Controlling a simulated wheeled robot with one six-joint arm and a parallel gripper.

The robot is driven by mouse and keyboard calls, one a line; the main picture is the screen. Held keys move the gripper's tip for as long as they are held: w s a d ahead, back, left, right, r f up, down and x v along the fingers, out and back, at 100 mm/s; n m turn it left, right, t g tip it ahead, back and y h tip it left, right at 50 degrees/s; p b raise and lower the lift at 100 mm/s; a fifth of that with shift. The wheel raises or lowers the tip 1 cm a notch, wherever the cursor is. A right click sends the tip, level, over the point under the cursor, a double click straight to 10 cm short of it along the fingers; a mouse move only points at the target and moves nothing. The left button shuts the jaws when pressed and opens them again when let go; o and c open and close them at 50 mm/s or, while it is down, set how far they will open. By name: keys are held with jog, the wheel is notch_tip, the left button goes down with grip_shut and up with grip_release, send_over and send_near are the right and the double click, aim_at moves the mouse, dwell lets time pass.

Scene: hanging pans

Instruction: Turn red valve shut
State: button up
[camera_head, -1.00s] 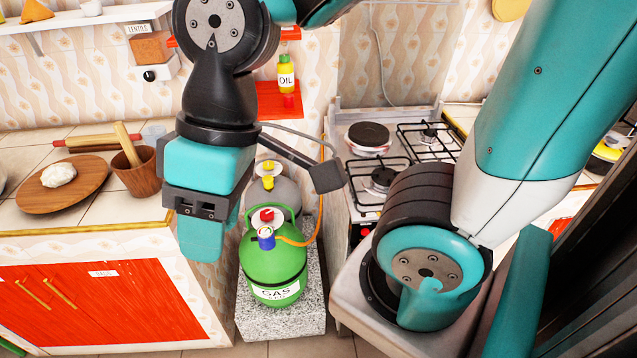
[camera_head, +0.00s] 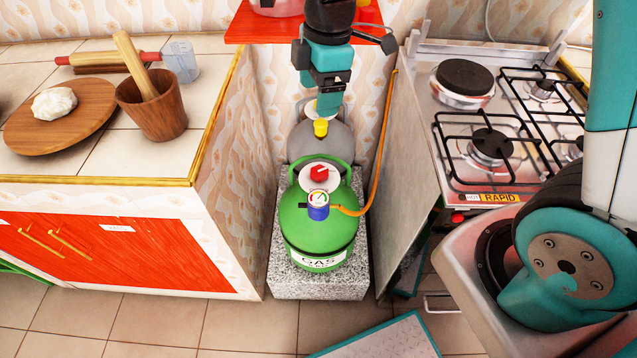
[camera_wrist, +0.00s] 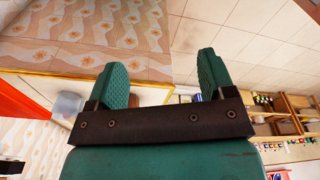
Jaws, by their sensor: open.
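The red valve (camera_head: 319,173) is a small red knob on top of the green gas bottle (camera_head: 318,228), which stands upright on a speckled stone block. A blue-rimmed gauge (camera_head: 318,198) with an orange hose sits in front of the knob. My gripper (camera_head: 327,106) is behind and above the valve, over the grey bottle, apart from the red knob. In the wrist view my gripper (camera_wrist: 160,80) is open with nothing between its two green fingers. The valve does not show in the wrist view.
The grey bottle (camera_head: 330,143) with a yellow knob (camera_head: 320,127) stands behind the green one. A cabinet (camera_head: 232,170) stands close on the left and the stove (camera_head: 470,150) on the right. A red shelf (camera_head: 262,25) is at the back. The orange hose (camera_head: 379,150) runs up along the right.

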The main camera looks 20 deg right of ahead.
aim_at(319, 171)
jog(key=w+f+n, duration=0.1)
jog(key=w+f, duration=0.1)
jog(key=f, duration=0.7)
jog(key=w+d+f+n+h+b, duration=0.1)
jog(key=f+n, duration=0.1)
jog(key=f, duration=0.8)
jog(key=w+d+f+n+b, duration=0.1)
jog(key=w+f, duration=0.1)
jog(key=f, duration=0.7)
jog(key=shift+w+d+f+n, duration=0.1)
jog(key=shift+w+f+n, duration=0.2)
jog(key=shift+w+f, duration=0.1)
jog(key=shift+c, duration=0.4)
